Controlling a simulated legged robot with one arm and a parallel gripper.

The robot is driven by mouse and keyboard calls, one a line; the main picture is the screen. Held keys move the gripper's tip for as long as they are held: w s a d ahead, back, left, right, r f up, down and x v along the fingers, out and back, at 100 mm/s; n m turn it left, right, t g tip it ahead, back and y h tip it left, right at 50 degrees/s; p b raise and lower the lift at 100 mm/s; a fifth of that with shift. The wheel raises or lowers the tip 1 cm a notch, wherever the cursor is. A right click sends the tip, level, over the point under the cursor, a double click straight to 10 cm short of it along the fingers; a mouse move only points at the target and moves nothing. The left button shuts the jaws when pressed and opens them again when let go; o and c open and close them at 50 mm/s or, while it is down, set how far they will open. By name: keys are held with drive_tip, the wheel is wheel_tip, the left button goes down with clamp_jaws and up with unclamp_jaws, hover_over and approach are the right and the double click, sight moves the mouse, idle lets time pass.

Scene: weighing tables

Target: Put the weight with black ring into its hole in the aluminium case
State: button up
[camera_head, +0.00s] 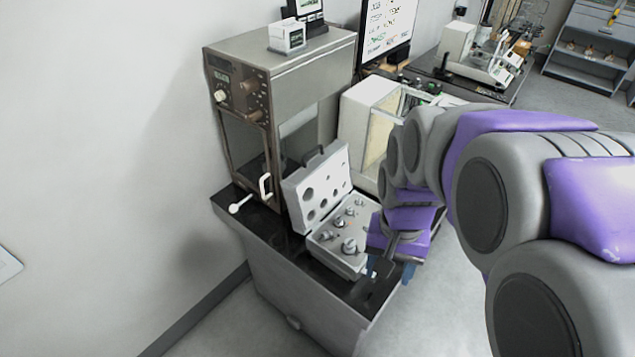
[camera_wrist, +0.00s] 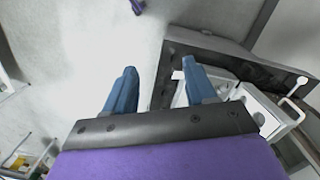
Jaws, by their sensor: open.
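The open aluminium case (camera_head: 318,252) stands on the black-topped table (camera_head: 240,217), its lid raised at the back. Several metal weights (camera_head: 349,245) stand in its base; I cannot make out a black ring on any of them. My gripper (camera_head: 390,270) is beside the right front of the case, pointing down, and hides part of it. In the wrist view my gripper (camera_wrist: 160,83) has its two blue fingers wide apart with nothing held between them. Part of the case (camera_wrist: 262,107) shows there behind and right of the right finger.
A white balance (camera_head: 362,115) is at the back right. The table's front edge is close to my gripper. Floor (camera_head: 225,320) lies clear in front.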

drive_tip(key=w+m, duration=0.1)
drive_tip(key=w, duration=0.6)
drive_tip(key=m+t+p, duration=0.1)
drive_tip(key=m+p, duration=0.2)
drive_tip(key=m, duration=0.1)
hover_over(322, 236)
drive_tip(key=s, duration=0.1)
wheel_tip(322, 236, down, 7)
drive_tip(key=f, duration=0.5)
drive_tip(key=f+b, duration=0.1)
drive_tip(key=f, duration=0.5)
drive_tip(key=w+a+f+b, duration=0.1)
drive_tip(key=f, duration=0.4)
drive_tip(key=shift+f, duration=0.25)
drive_tip(key=shift+d+f+y+b, duration=0.3)
drive_tip(key=shift+d+f, duration=0.1)
drive_tip(key=shift+d, duration=0.5)
drive_tip(key=shift+a, duration=0.4)
drive_tip(key=shift+c, duration=0.7)
drive_tip(key=shift+a+f, duration=0.1)
drive_tip(key=shift+a, duration=0.3)
drive_tip(key=c, duration=0.3)
drive_tip(key=shift+d, duration=0.45)
clamp_jaws()
